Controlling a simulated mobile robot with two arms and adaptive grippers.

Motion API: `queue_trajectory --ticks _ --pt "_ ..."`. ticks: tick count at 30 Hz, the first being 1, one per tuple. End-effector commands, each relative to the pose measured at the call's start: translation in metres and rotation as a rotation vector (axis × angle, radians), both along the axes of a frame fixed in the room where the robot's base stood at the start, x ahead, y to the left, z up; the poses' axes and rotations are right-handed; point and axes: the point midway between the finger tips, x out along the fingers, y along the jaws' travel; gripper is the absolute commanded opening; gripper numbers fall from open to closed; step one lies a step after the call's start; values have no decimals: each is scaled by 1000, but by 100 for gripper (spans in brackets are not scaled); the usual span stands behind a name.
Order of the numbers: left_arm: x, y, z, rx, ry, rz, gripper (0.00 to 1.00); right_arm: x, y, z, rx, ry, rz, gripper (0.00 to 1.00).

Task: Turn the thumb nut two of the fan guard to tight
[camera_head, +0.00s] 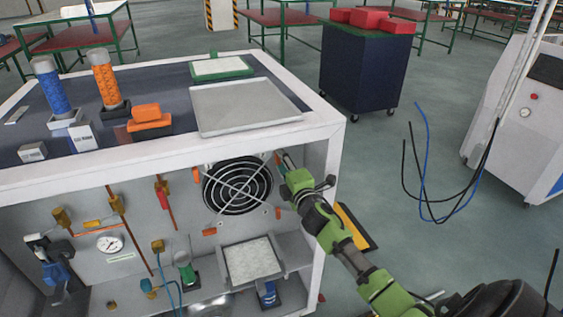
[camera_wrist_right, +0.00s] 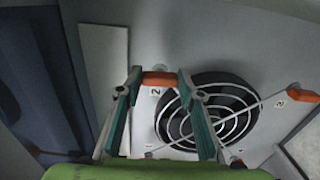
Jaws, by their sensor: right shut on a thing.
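The fan guard (camera_head: 237,187) is a round wire grille over a black fan on the cabinet's back panel; it also shows in the right wrist view (camera_wrist_right: 228,122). The orange thumb nut two (camera_wrist_right: 159,79), with a "2" label beside it, sits at a corner of the guard. My right gripper (camera_wrist_right: 160,74) is shut on this nut, one fingertip at each end. In the head view my right gripper (camera_head: 283,162) reaches the guard's upper right corner and largely hides the nut. My left gripper is not in view.
Other orange nuts sit at the guard's upper left (camera_head: 196,175) and lower left (camera_head: 209,232). The cabinet's white frame (camera_head: 330,165) stands close to my right arm. A pressure gauge (camera_head: 110,243) and copper pipes are left.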

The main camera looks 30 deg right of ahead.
Motion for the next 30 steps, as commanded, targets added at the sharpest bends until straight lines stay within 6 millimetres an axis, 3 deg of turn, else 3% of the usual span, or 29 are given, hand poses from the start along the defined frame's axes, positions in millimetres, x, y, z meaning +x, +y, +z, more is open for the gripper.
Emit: queue_trajectory --ticks 20,21,23,30 --pt "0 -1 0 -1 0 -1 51 0 0 -1 67 -14 -1 13" --pt "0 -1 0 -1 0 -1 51 0 0 -1 67 -14 -1 40" --pt "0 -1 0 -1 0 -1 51 0 0 -1 67 -14 -1 51" --pt "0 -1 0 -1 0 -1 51 0 0 -1 64 -14 0 51"
